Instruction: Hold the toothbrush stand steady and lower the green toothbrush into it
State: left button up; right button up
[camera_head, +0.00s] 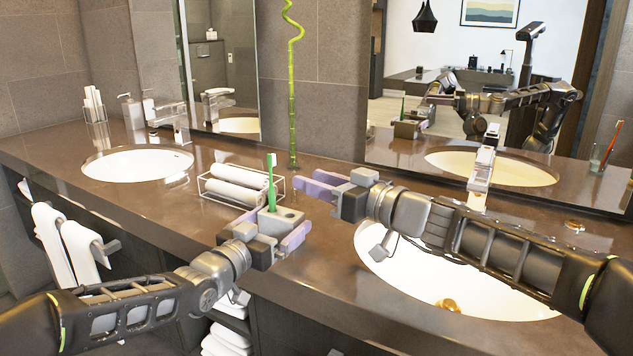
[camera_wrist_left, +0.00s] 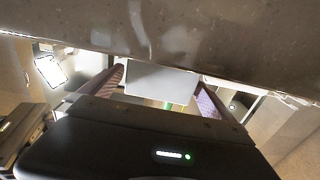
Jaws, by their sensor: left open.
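The toothbrush stand (camera_head: 283,222), a small grey block with holes in its top, is on the counter near its front edge. The green toothbrush (camera_head: 271,182) is upright at the stand, its lower end meeting a hole at the left of the top; how deep it sits is hidden. My left gripper (camera_head: 275,226) is open with its lavender fingers on either side of the stand. In the left wrist view the stand (camera_wrist_left: 160,82) lies between the spread fingers, with gaps at both sides. My right gripper (camera_head: 319,185) is open and empty, right of the toothbrush.
A wire rack (camera_head: 222,199) with rolled white towels sits behind and left of the stand. A bamboo stalk (camera_head: 292,120) stands behind. Sinks lie left (camera_head: 137,162) and right (camera_head: 440,285). A glass with a red toothbrush (camera_head: 606,155) is far right.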

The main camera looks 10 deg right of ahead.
pick_arm(q)
jog(key=v, duration=1.2)
